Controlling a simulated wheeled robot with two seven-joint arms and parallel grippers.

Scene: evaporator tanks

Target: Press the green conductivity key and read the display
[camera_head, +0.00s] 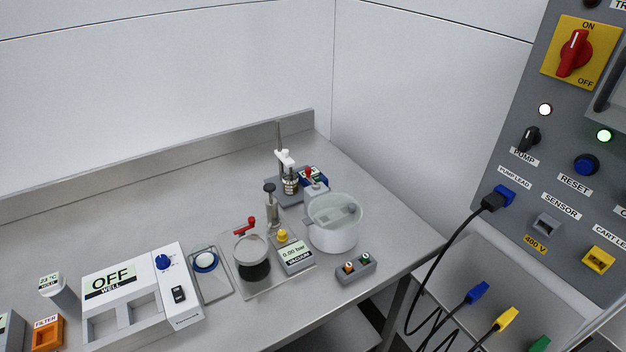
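A small grey box (356,268) lies near the table's front right edge, with an orange-ringed button (348,268) and a green-ringed button (367,258) on top. No label on it is readable, so I cannot tell whether the green one is the conductivity key. Small blue and green parts (318,174) show behind the clamp stand (286,160), partly hidden and too small to read. Readable displays are a vacuum gauge (295,254) at "0.00 bar" and a white well unit (110,279) reading "OFF". Neither of my grippers is in view.
A clear pot (334,222) stands behind the grey box. A dark-bottomed glass vessel (252,262) and red-handled valve (246,226) stand left of it. A grey control panel (560,130) with a black pump lead rises at right. The back left of the steel table (130,215) is clear.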

